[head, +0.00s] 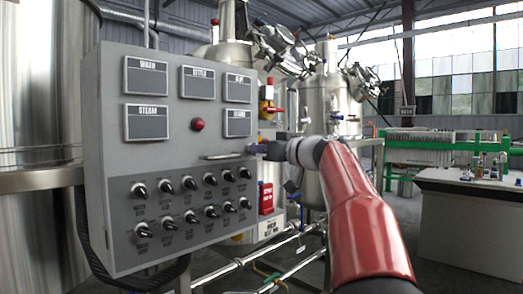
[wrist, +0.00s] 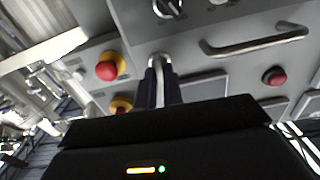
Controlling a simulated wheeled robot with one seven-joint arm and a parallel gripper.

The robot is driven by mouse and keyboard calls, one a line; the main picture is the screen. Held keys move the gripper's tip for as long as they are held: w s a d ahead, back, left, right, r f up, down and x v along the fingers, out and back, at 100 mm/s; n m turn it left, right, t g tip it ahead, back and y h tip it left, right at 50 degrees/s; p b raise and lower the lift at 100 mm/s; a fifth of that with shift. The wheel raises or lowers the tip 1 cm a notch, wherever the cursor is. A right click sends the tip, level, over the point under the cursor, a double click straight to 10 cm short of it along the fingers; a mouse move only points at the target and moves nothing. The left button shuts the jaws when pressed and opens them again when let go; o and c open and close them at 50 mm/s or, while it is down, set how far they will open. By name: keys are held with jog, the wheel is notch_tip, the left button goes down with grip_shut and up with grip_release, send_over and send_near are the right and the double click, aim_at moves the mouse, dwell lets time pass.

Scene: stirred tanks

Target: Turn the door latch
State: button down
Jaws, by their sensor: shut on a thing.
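A grey control cabinet (head: 118,180) stands at left in the head view, its front carrying displays and knobs. My gripper (head: 260,148) reaches in from the right to the right edge of that front. In the wrist view my gripper's two dark fingers (wrist: 160,82) are shut on a small silver metal latch (wrist: 157,60). The latch stands out from the grey door face, and its lower part is hidden between the fingers. In the head view my gripper and wrist hide the latch. I cannot tell its angle exactly.
A silver bar handle (head: 225,156) is close left of my gripper; it also shows in the wrist view (wrist: 255,43). A red button (head: 198,124) is above it. Red-and-yellow stop buttons (wrist: 107,70) lie close by. Steel tanks (head: 325,100) stand behind; floor at right is clearer.

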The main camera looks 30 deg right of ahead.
jog(key=shift+d+f+m+p, duration=0.1)
jog(key=shift+m+p, duration=0.7)
jog(key=shift+m, duration=3.5)
jog(key=shift+d+f+m+p, duration=0.1)
jog(key=shift+m+p, duration=0.7)
jog(key=shift+m, duration=3.5)
jog(key=c, duration=1.5)
grip_release()
jog(key=b+v, duration=0.1)
jog(key=v, duration=0.6)
jog(key=shift+s+d, duration=0.15)
jog(key=shift+s, duration=0.2)
